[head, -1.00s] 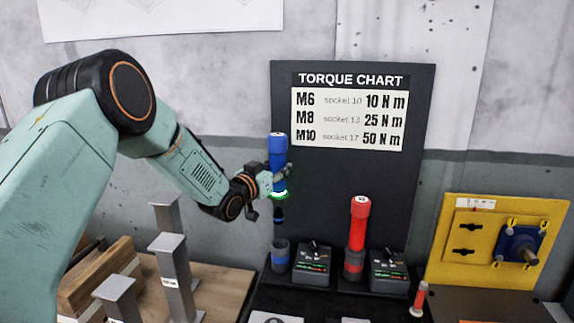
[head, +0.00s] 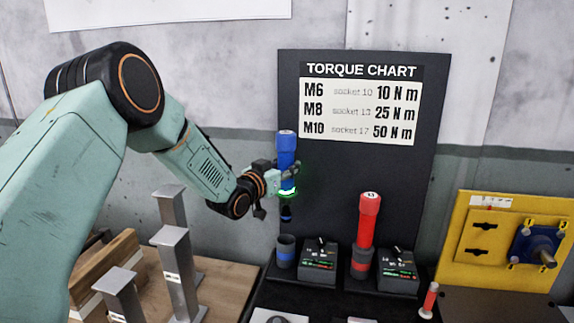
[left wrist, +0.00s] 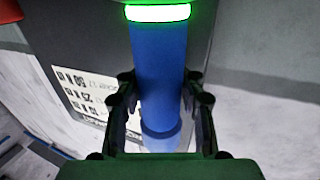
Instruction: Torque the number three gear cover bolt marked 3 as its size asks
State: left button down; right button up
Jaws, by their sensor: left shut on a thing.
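My left gripper (head: 287,179) is shut on a blue torque tool (head: 286,149) and holds it upright above its dark holder cup (head: 285,250). The tool has a glowing green ring and a dark lower end. In the left wrist view the blue handle (left wrist: 160,75) lies between the two fingers (left wrist: 160,115). The torque chart (head: 360,112) on the black board lists M6 10 N m, M8 25 N m and M10 50 N m. My right gripper is not in view.
A red tool (head: 366,221) stands in its holder beside two dark control boxes, one at left (head: 318,262) and one at right (head: 397,272). A yellow panel (head: 480,262) with a blue fixture is at right. Grey metal posts (head: 177,270) stand on the wooden bench at left.

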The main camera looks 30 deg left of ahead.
aim_at(283, 218)
pick_arm(q)
jog(key=shift+d+f+b, duration=0.1)
jog(key=shift+f+b, duration=0.45)
jog(key=shift+f, duration=0.25)
jog(key=shift+s+a+f+b, duration=0.1)
jog(key=shift+s+f+b, duration=0.05)
jog(key=shift+f+b, duration=0.35)
jog(key=shift+s+a+f+b, duration=0.1)
jog(key=shift+f+b, duration=0.25)
jog(key=shift+f, duration=0.15)
jog(key=f, duration=0.1)
jog(key=f+b, duration=0.2)
jog(key=shift+w+d+f, duration=0.15)
jog(key=shift+w+f, duration=0.05)
jog(key=shift+w, duration=0.1)
jog(key=shift+s+f+b, duration=0.25)
jog(key=shift+f+b, duration=0.75)
jog(key=f+b, duration=0.2)
jog(key=f, duration=0.1)
jog(key=shift+w+f, duration=0.1)
jog(key=shift+w, duration=0.1)
jog(key=shift+s+f+b, duration=0.15)
jog(key=shift+f+b, duration=0.6)
jog(key=shift+f, duration=0.45)
jog(key=shift+b, duration=0.3)
